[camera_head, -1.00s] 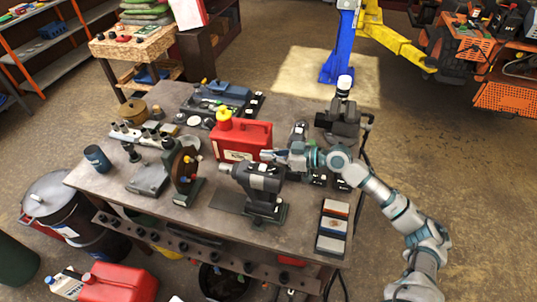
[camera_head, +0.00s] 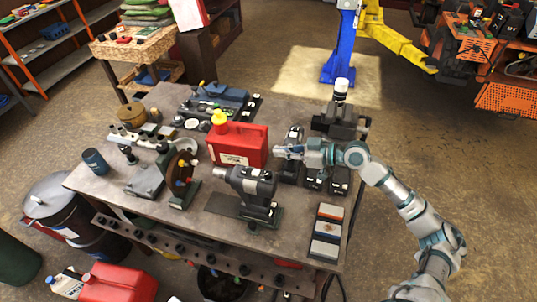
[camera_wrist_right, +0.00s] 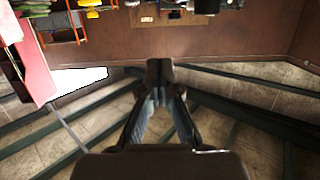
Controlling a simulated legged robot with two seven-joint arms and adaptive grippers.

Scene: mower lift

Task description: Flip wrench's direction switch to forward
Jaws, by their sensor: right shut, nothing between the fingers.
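The impact wrench (camera_head: 248,183), dark grey and black with its nose pointing left, stands upright on a dark base near the front of the workbench. Its direction switch is too small to make out, so its setting cannot be told. My right gripper (camera_head: 277,152) is just behind and to the right of the wrench, apart from it, pointing left. It is shut and empty. In the right wrist view the shut fingers (camera_wrist_right: 160,70) meet at the tips with nothing between them. My left gripper is not in view.
A red fuel can (camera_head: 238,145) stands behind the wrench, close to my right gripper. A bench grinder (camera_head: 180,178) is to the left. Several dark battery-like blocks (camera_head: 340,182) and a rack of coloured boxes (camera_head: 328,228) lie to the right on the workbench (camera_head: 225,228).

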